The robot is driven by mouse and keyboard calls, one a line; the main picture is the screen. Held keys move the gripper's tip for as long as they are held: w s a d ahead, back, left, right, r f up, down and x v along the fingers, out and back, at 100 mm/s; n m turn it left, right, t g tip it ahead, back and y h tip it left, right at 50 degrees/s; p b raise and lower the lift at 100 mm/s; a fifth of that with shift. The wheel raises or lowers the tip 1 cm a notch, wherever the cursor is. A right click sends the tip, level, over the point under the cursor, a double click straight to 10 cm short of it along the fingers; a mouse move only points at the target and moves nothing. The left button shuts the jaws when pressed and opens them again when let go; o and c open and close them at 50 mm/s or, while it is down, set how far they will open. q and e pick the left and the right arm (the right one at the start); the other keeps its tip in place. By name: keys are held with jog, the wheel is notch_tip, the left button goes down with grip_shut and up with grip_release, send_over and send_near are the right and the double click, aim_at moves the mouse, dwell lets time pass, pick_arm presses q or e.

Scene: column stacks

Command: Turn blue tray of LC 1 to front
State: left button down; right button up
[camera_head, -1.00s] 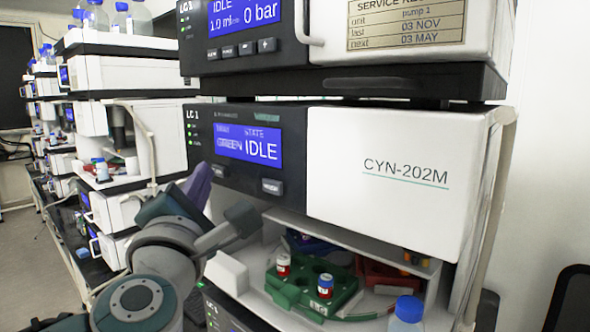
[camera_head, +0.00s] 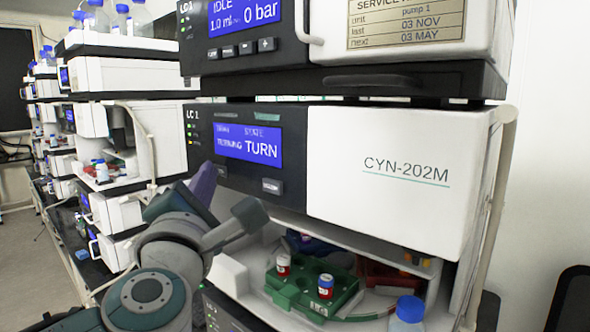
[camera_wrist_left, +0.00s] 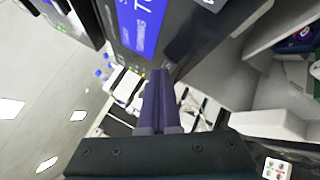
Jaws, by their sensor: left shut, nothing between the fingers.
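The LC 1 module (camera_head: 378,180) has a display (camera_head: 247,146) that reads TURN, with a smaller word to its left. Two grey buttons sit below it, a left one (camera_head: 220,171) and a right one (camera_head: 271,186). The red tray (camera_head: 375,272) is at the back right. My left gripper (camera_head: 207,170) is shut and empty, its purple fingertips beside the left button. Its fingers show in the wrist view (camera_wrist_left: 160,78).
A pump module (camera_head: 400,35) showing 0 bar stands above. A blue-capped bottle (camera_head: 408,312) is in front of the bay at the lower right. A white block (camera_head: 228,272) sits at the bay's left edge. More instrument stacks (camera_head: 125,75) line the left.

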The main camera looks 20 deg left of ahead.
pick_arm(q)
jog(key=shift+s+a+p, duration=0.3)
jog(key=shift+s+p, duration=0.1)
jog(key=shift+s, duration=0.35)
jog(key=s, duration=0.1)
jog(key=s+a+p, duration=0.1)
jog(key=s, duration=0.1)
jog(key=s+a, duration=0.1)
jog(key=shift+s+p, duration=0.35)
